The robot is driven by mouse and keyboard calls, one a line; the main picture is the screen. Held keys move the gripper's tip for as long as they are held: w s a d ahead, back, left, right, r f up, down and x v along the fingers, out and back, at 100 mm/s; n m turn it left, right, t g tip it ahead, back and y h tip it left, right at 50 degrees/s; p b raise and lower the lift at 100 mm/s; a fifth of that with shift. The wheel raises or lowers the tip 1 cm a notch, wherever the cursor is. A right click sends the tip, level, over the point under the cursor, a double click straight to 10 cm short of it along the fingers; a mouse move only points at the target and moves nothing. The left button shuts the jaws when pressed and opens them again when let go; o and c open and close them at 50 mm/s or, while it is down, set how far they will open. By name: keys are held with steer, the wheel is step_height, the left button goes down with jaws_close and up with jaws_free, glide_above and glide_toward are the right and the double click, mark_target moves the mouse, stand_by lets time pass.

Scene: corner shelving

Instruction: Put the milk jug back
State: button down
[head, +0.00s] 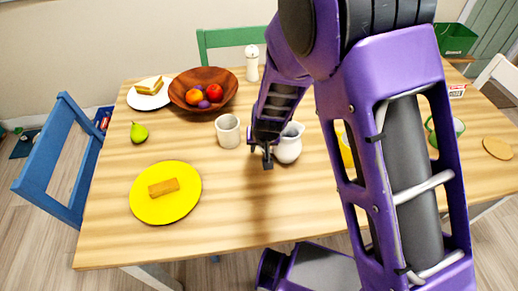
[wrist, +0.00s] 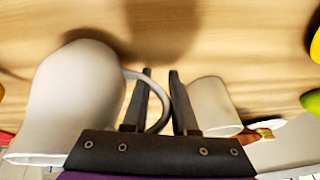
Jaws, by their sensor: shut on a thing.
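The milk jug (head: 289,145) is white and rounded, and stands upright at the middle of the wooden table, just right of my gripper (head: 266,157). In the wrist view the jug (wrist: 75,90) fills the left side. Its looped handle lies between the two dark fingers of my gripper (wrist: 161,74), which is shut on it. I cannot tell whether the jug's base touches the table. My arm hides part of the jug's surroundings in the head view.
A light grey cup (head: 229,131) stands close left of my gripper; it also shows in the wrist view (wrist: 209,103). A brown fruit bowl (head: 190,103), a white salt shaker (head: 252,63) and a yellow plate (head: 147,206) stand around. The table front (head: 235,220) is clear.

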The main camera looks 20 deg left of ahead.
steer(key=shift+f, duration=0.3)
steer(key=c, duration=0.7)
jaws_free()
steer(key=shift+r, duration=0.1)
steer(key=p+v, duration=0.3)
steer(key=v, duration=0.9)
steer(key=shift+r, duration=0.2)
